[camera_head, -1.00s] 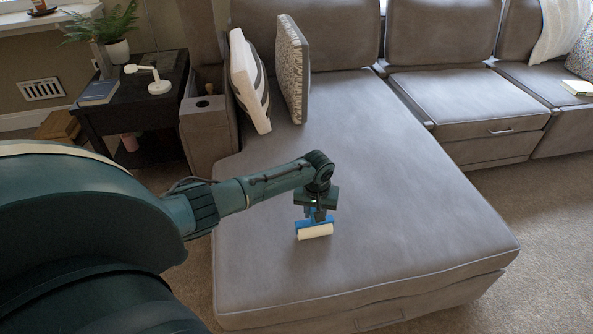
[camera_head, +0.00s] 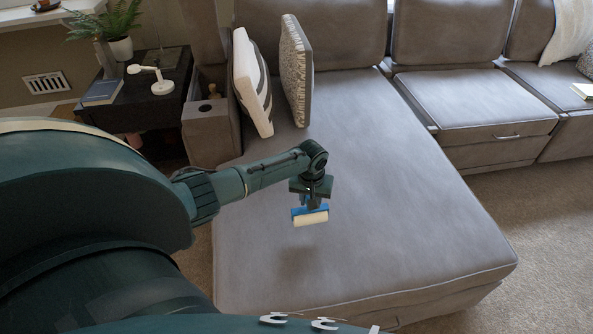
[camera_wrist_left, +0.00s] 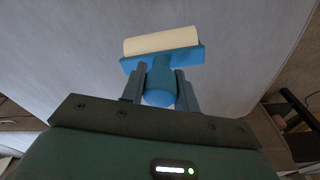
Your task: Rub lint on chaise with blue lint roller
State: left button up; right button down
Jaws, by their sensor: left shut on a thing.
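The chaise (camera_head: 390,215) is a wide grey seat filling the middle of the head view. My left gripper (camera_head: 311,203) is above it, shut on the blue lint roller (camera_head: 297,213). The roller's cream cylinder faces the front, and a shadow on the seat below shows a gap between roller and chaise. In the left wrist view, the fingers (camera_wrist_left: 160,88) close around the roller's blue handle, with the cream cylinder (camera_wrist_left: 161,40) beyond them. I cannot make out any lint on the chaise. My right gripper is not in view.
Two cushions (camera_head: 296,70) (camera_head: 252,82) stand at the chaise's back left. A dark side table (camera_head: 150,108) with a plant, a blue book and a white lamp-like object is at the left. The chaise's middle and right are clear.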

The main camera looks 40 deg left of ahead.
pick_arm(q)
notch_tip(320, 180, up, 2)
jog(key=shift+r+p, duration=0.1)
jog(key=shift+p, duration=0.75)
jog(key=shift+r+p, duration=0.75)
jog(key=shift+p, duration=0.05)
jog(key=shift+r+p, duration=0.25)
jog(key=shift+p, duration=0.05)
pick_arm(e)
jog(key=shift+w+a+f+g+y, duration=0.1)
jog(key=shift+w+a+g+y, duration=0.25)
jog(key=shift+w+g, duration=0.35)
pick_arm(q)
jog(key=shift+f, duration=0.1)
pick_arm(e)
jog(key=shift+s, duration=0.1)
